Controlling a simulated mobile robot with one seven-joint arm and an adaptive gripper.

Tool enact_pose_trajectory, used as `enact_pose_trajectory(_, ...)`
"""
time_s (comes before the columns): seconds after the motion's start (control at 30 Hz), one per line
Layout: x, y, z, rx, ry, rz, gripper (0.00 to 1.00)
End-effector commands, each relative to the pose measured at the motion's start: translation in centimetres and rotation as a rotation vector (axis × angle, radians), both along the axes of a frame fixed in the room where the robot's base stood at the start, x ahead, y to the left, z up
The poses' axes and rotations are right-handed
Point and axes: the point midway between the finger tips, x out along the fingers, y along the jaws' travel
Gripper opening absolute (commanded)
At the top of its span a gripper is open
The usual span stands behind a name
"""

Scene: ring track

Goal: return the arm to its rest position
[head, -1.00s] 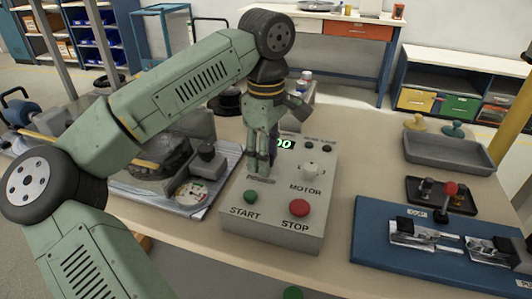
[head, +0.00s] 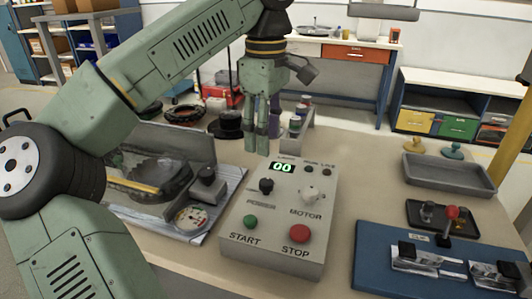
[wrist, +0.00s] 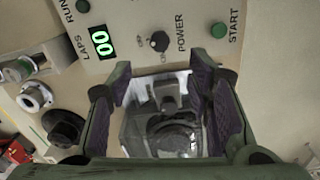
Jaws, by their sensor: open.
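My green arm reaches in from the left in the head view. My gripper (head: 263,138) hangs fingers down above the table, just behind the grey control box (head: 272,252). In the wrist view my gripper (wrist: 165,80) has its fingers apart with nothing between them. The box has a lit display (head: 283,168) reading 00, a black power knob (head: 267,186), a motor knob (head: 309,193), a green start button (head: 250,222) and a red stop button (head: 300,233). The power knob also shows in the wrist view (wrist: 160,41).
A track unit with a dial (head: 192,217) stands left of the box. A blue board with metal clamps (head: 375,250), a small black tray with a red-topped lever (head: 452,213) and a grey tray (head: 448,176) lie right.

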Motion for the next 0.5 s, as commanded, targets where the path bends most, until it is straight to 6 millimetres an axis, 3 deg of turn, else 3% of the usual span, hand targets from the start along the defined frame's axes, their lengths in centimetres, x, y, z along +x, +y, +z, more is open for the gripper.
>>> enact_pose_trajectory(0.17, 0.00, 0.00, 1.12, 0.000, -0.001, 0.001, 0.46)
enact_pose_trajectory(0.5, -0.01, -0.14, 1.15, -0.008, -0.002, -0.002, 0.46)
